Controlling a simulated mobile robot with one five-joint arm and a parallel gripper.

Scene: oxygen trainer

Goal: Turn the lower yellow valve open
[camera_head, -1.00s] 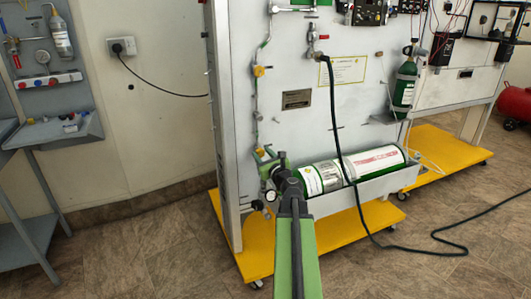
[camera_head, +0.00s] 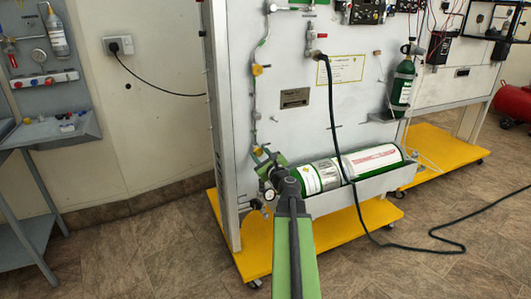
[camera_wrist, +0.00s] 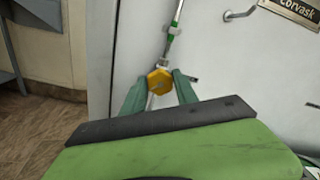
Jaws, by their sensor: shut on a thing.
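The lower yellow valve (camera_head: 257,150) sits on the thin pipe near the left edge of the upright grey panel. In the wrist view it is a yellow knob (camera_wrist: 158,80) below a green-and-silver pipe piece. My gripper (camera_head: 264,160) is at this valve, its arm reaching in from the bottom of the head view. In the wrist view, my gripper's two green fingers (camera_wrist: 159,88) stand on either side of the knob, shut on it. The upper yellow valve (camera_head: 257,70) is higher on the same pipe, clear of my gripper.
A green and white cylinder (camera_head: 350,171) lies in a tray right of my gripper. A small gauge (camera_head: 269,195) sits just below my wrist. A black hose (camera_head: 333,120) hangs down the panel to the floor. The yellow base (camera_head: 365,221) juts out below.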

